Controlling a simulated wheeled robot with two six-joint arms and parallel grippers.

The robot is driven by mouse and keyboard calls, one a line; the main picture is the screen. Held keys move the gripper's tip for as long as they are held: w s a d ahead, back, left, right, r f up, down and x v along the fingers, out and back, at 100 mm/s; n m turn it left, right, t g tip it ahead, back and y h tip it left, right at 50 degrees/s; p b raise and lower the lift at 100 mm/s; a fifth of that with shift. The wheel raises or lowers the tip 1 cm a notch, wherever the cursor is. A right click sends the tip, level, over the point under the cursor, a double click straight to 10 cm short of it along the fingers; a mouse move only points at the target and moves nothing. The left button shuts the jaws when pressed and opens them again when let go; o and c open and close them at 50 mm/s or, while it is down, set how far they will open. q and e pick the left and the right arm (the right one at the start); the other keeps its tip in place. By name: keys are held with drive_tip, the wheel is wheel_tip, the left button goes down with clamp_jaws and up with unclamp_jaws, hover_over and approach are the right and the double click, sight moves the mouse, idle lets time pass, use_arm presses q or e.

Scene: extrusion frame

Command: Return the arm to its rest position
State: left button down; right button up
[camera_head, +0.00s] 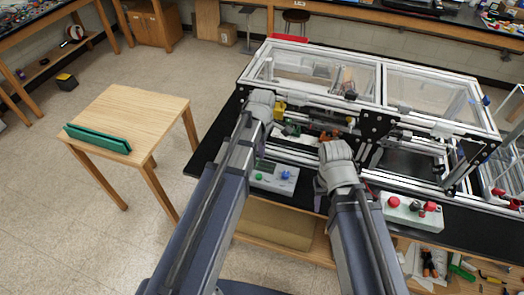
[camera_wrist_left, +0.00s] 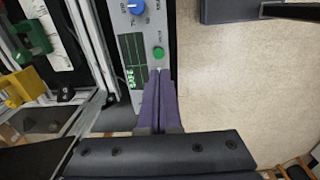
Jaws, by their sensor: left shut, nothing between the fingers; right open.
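In the left wrist view, the left gripper (camera_wrist_left: 161,78) is shut and empty. Its purple fingertips are over or beside the grey control panel (camera_wrist_left: 151,58), close to the green button (camera_wrist_left: 158,52); I cannot tell whether they touch. My right gripper (camera_head: 319,190) is open and only partly visible, beside its folded wrist over the front of the bench, between the two control boxes.
The extrusion frame (camera_head: 370,72) with clear panels stands on the black bench. One control box (camera_head: 275,178) lies between my arms; another (camera_head: 412,211) with red buttons is to the right. A wooden table (camera_head: 150,108) holds a green object (camera_head: 97,138).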

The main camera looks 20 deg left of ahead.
idle(0.3)
use_arm(q)
drive_tip(key=s+d+f+m+b, duration=0.5)
drive_tip(key=s+m+b, duration=0.1)
drive_tip(key=m, duration=0.4)
drive_tip(key=s+d+f+m+y+b, duration=0.1)
drive_tip(key=s+d+f+m+b, duration=0.4)
drive_tip(key=s+m, duration=0.3)
drive_tip(key=d+f+m, duration=0.1)
drive_tip(key=m, duration=0.2)
drive_tip(key=shift+s+d+f+b, duration=0.2)
drive_tip(key=shift+d+f+b, duration=0.1)
drive_tip(key=shift+b, duration=0.05)
